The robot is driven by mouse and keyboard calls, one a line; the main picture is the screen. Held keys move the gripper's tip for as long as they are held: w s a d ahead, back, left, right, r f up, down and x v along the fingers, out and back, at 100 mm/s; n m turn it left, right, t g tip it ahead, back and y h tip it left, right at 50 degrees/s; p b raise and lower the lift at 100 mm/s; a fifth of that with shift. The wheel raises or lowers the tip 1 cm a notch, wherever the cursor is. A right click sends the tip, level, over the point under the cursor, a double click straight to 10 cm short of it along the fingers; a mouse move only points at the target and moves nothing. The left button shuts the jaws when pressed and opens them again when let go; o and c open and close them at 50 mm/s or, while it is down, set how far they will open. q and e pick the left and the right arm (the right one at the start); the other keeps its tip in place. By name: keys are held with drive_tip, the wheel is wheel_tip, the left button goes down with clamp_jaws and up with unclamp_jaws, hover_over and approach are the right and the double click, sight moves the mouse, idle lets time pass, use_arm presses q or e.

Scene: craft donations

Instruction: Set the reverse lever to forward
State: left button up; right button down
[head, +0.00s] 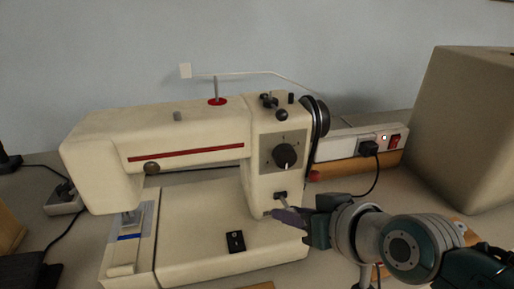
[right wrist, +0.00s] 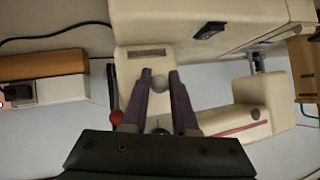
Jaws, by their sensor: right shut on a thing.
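The cream sewing machine (head: 190,150) stands on the table. The reverse lever (head: 281,198) comes out of a small dark slot low on its right-hand column, under the black dial (head: 284,156). My right gripper (head: 283,213) reaches in from the right at the lever. In the right wrist view my right gripper (right wrist: 160,76) has its two purple fingers on either side of the lever's grey round knob (right wrist: 160,84), shut on it. The lever's exact position in the slot is mostly hidden by the fingers. My left gripper is not in view.
A white power strip (head: 345,143) with a red switch and a black plug lies behind the machine. A large beige box (head: 465,130) stands at the right. A black rocker switch (head: 235,241) lies on the machine's base. The wall is close behind.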

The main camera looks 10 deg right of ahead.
drive_tip(key=g+p, duration=0.1)
drive_tip(key=r+g+p, duration=0.1)
drive_tip(key=p, duration=0.1)
drive_tip(key=shift+w+r, duration=0.2)
drive_tip(key=shift+r, duration=0.05)
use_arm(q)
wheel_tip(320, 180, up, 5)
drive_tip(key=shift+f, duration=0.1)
use_arm(e)
drive_tip(key=shift+g, duration=0.5)
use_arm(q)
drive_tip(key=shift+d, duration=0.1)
use_arm(e)
drive_tip(key=c, duration=0.7)
unclamp_jaws()
use_arm(q)
drive_tip(key=shift+p, duration=0.35)
